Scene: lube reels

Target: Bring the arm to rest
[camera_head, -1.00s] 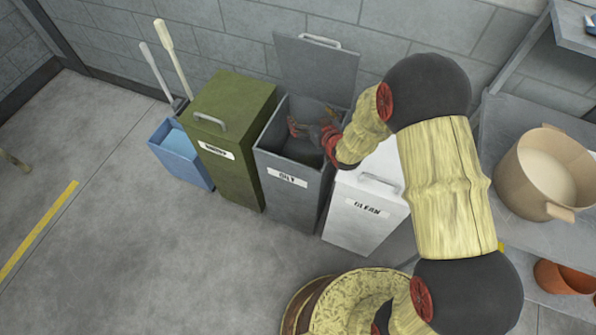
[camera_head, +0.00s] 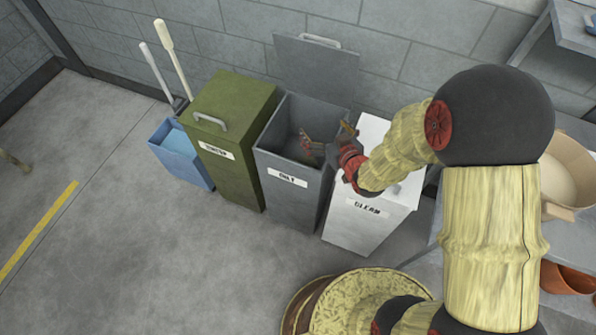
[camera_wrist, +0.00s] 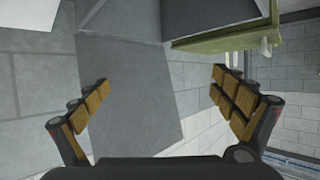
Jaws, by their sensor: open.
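My gripper (camera_head: 328,142) is open and empty, at the right side of the open grey bin (camera_head: 290,205) labelled OILY in the head view. My wrist is over the near white bin (camera_head: 345,228) labelled CLEAN. In the wrist view my open gripper (camera_wrist: 158,100) has nothing between its fingers. The raised grey lid (camera_wrist: 125,85) shows beyond the fingers. My arm bends in from the right of the head view and hides part of the white bin's lid.
A green lidded bin (camera_head: 228,110) and a blue bucket (camera_head: 180,155) with two handles stand to the left. A beige pot (camera_head: 565,172) and a terracotta pot (camera_head: 565,280) sit on shelves at the right.

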